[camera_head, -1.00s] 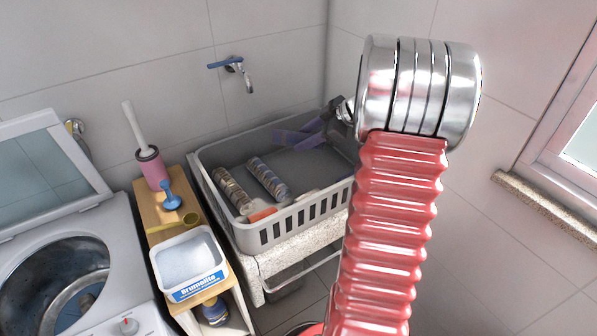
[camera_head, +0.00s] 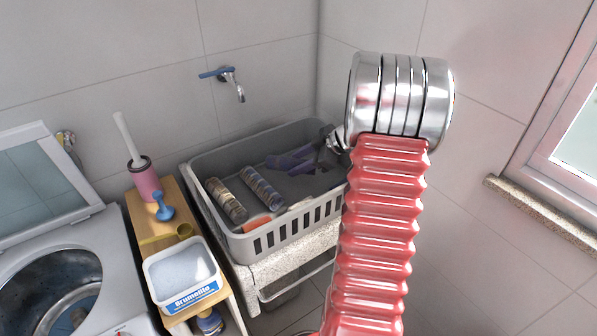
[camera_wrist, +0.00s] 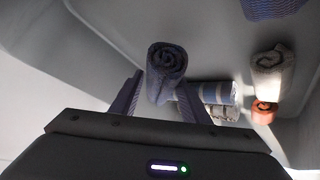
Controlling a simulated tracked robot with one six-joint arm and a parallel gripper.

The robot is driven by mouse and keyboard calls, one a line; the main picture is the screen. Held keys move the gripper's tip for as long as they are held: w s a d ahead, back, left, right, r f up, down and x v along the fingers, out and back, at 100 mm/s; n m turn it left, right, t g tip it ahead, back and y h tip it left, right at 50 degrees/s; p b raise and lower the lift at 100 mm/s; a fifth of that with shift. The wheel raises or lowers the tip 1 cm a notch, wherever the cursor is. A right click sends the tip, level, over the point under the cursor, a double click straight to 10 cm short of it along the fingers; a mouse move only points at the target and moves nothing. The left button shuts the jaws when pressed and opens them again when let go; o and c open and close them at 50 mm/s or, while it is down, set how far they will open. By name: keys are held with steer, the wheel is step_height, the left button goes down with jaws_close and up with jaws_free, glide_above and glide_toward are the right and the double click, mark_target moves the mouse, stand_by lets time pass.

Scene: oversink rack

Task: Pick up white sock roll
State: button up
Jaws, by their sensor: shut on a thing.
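In the wrist view, a rolled cloth (camera_wrist: 165,72) with a spiral end sits between the two purple fingers of my gripper (camera_wrist: 160,88). The held roll cannot be made out there. A pale roll (camera_wrist: 223,113) lies beyond the right finger in the wrist view, partly hidden.
A beige roll (camera_head: 226,201), a blue patterned roll (camera_head: 262,188) and an orange item (camera_head: 257,221) lie in the basket's left and front part. The basket walls stand close around my gripper. A tap (camera_head: 228,76) is on the wall above. A washing machine (camera_head: 60,262) stands left.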

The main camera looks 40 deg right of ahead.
steer(key=shift+f, duration=1.8)
steer(key=shift+f, duration=0.15)
steer(key=o, duration=0.8)
steer(key=shift+c, duration=0.2)
steer(key=shift+s, duration=0.15)
steer(key=v, duration=1.2)
steer(key=shift+r, duration=0.2)
